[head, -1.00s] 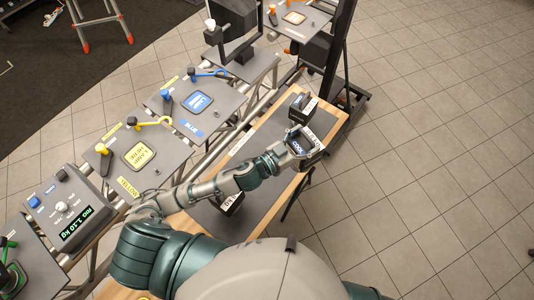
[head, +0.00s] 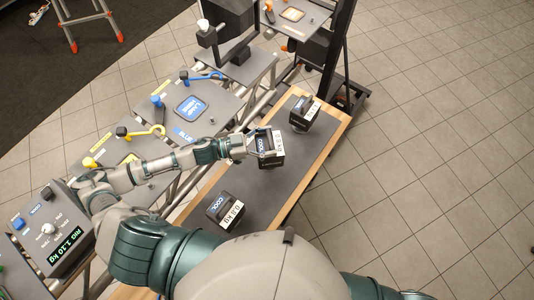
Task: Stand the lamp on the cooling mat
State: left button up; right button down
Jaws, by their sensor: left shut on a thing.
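My left gripper (head: 256,147) is shut on a black lamp (head: 270,160) with a blue-and-white COOL label. The held lamp shows over the left part of the dark grey cooling mat (head: 270,195), which covers a wooden-edged bench. I cannot tell whether its base touches the mat. A second black lamp (head: 303,114) stands on the far part of the mat. A third lamp (head: 225,211), labelled COOL with a weight in kg, stands on the near part. My right gripper is out of view.
Left of the mat run a blue-marked plate (head: 193,105), a yellow-marked plate and a weighing box (head: 52,230) with a green 1.10 kg readout. A black stand (head: 335,60) rises behind the bench. Bare mat lies between the lamps.

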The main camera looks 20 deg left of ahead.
pick_arm(q)
jog(key=shift+d+f, duration=0.2)
jog(key=shift+f, duration=0.3)
jog(key=shift+d+f, duration=0.2)
jog(key=shift+f, duration=0.3)
jog(key=shift+d+f, duration=0.1)
jog(key=shift+f, duration=0.55)
jog(key=shift+a+f+b, duration=0.2)
jog(key=shift+f+b, duration=0.1)
jog(key=shift+f, duration=0.85)
jog(key=shift+a+f, duration=0.2)
jog(key=shift+a, duration=0.1)
jog(key=o, duration=1.7)
jog(key=shift+f, duration=0.1)
jog(key=shift+d, duration=0.2)
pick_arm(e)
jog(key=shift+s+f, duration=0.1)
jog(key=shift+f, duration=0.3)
pick_arm(q)
jog(key=shift+d, duration=0.1)
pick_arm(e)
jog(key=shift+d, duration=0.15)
